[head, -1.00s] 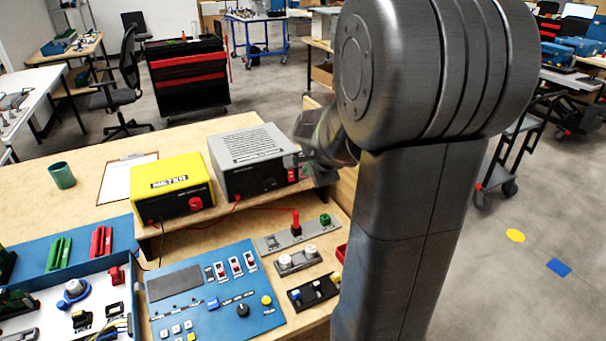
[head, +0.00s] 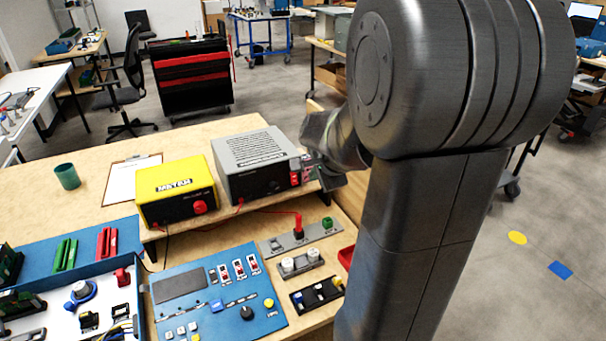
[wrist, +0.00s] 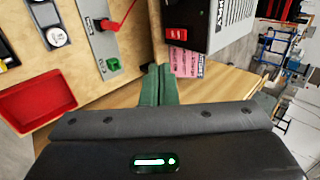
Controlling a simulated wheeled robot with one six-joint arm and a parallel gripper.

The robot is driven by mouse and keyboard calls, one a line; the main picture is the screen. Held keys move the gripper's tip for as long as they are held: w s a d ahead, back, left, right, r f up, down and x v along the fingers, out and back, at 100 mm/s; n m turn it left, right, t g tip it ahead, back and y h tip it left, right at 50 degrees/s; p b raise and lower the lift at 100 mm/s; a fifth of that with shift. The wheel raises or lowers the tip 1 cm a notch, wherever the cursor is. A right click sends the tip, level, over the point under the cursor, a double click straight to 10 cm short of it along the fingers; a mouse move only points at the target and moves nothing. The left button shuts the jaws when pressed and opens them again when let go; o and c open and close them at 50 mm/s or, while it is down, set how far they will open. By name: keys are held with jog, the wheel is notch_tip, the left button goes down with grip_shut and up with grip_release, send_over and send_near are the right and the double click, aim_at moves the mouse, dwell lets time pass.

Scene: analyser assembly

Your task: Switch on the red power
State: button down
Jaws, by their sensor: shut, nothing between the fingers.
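The grey power box (head: 250,160) stands on the raised wooden shelf. Its red switch (head: 295,179) is at the right end of its dark front face. In the wrist view the red switch (wrist: 176,33) is above and right of my fingertips. Whether it is on or off I cannot tell. My gripper (head: 316,170) is just right of the box's front corner, partly hidden by my arm. In the wrist view my green fingers (wrist: 158,72) are shut together and empty, with a visible gap to the switch.
A yellow meter (head: 176,192) stands left of the grey box. In front are a grey strip with a red lever (head: 299,230) and green knob (head: 327,223), and a blue panel (head: 215,300). A red bin (wrist: 38,100) and pink label (wrist: 186,62) show in the wrist view.

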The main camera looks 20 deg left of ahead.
aim_at(294, 178)
jog(key=shift+s+f+p, duration=0.15)
jog(key=shift+f+p, duration=0.15)
jog(key=shift+p, duration=0.1)
jog(key=x, duration=0.8)
jog(key=w+a+r+x, duration=0.1)
jog(key=x, duration=0.4)
jog(key=shift+a, duration=0.1)
